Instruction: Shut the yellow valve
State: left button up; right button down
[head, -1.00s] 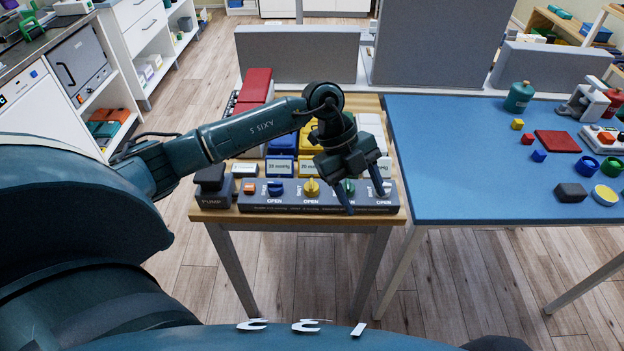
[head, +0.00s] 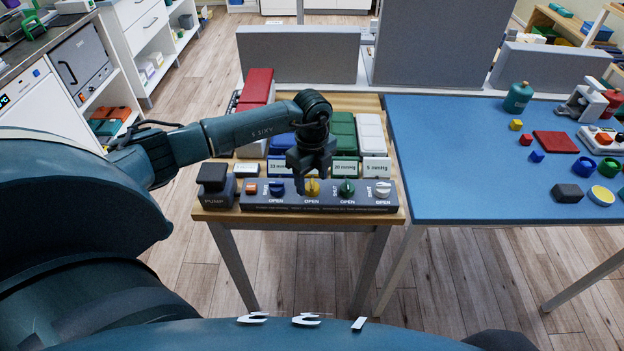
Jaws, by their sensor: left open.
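The yellow valve (head: 313,188) is a small knob on the dark valve panel (head: 325,206), which lies along the front of the wooden table. My left gripper (head: 312,185) is open, pointing down just above and around the yellow valve. It partly hides the knob, and I cannot tell whether the fingers touch it. A blue valve (head: 277,189) sits to its left. A green valve (head: 347,188) and a white valve (head: 383,188) sit to its right. The panel has SHUT and OPEN labels. My right gripper is not in view.
A black pump box (head: 214,186) stands at the panel's left end. Behind the panel are labelled coloured blocks, including a green one (head: 342,131) and a red one (head: 258,86). A blue table (head: 450,170) with small objects adjoins on the right. Floor in front is clear.

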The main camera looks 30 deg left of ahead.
pick_arm(q)
jog(key=shift+f, duration=0.85)
jog(key=shift+c, duration=0.2)
jog(key=c, duration=0.9)
